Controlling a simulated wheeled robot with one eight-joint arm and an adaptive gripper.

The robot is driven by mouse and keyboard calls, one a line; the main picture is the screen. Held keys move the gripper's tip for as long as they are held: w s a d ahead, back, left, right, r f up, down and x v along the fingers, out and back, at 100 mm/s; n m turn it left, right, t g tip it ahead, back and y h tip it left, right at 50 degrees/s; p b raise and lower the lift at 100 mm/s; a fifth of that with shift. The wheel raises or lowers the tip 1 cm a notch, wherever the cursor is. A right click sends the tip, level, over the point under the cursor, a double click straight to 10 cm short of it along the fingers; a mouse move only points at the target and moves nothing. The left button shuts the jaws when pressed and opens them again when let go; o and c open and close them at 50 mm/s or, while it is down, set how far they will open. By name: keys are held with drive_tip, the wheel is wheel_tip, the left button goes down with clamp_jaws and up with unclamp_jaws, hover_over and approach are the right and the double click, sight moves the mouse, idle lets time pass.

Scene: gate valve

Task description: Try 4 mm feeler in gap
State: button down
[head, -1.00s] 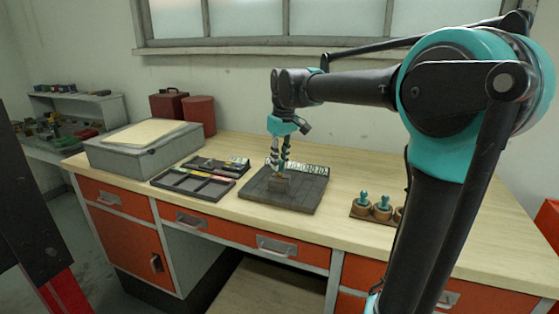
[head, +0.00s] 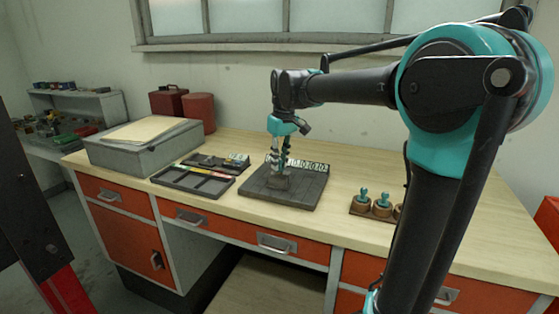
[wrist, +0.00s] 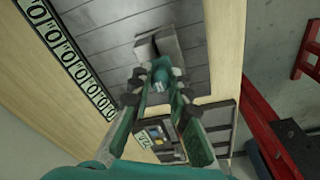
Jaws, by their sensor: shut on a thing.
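My gripper (head: 279,160) points down over the dark slatted plate (head: 308,193) on the workbench. In the wrist view its fingers (wrist: 161,88) are shut on a small teal-handled piece (wrist: 162,72), which looks like the feeler. In the wrist view the block (wrist: 166,42) shows two faces or parts just beyond the teal piece. The gap itself and the feeler's tip are hidden, so I cannot tell whether the tip is in it.
A strip of white number tiles (head: 308,165) lies along the plate's back edge. A dark compartment tray (head: 194,181) is to the left. Teal-topped pegs in wooden holders (head: 381,208) stand to the right. A grey box (head: 140,154) is farther left.

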drive_tip(key=shift+f, duration=0.65)
idle(0.7)
drive_tip(key=shift+r, duration=0.45)
idle(0.6)
drive_tip(key=shift+r, duration=0.35)
drive_tip(key=shift+r, duration=0.35)
drive_tip(key=shift+r, duration=0.3)
drive_tip(key=shift+r, duration=0.65)
drive_tip(key=shift+r, duration=2.45)
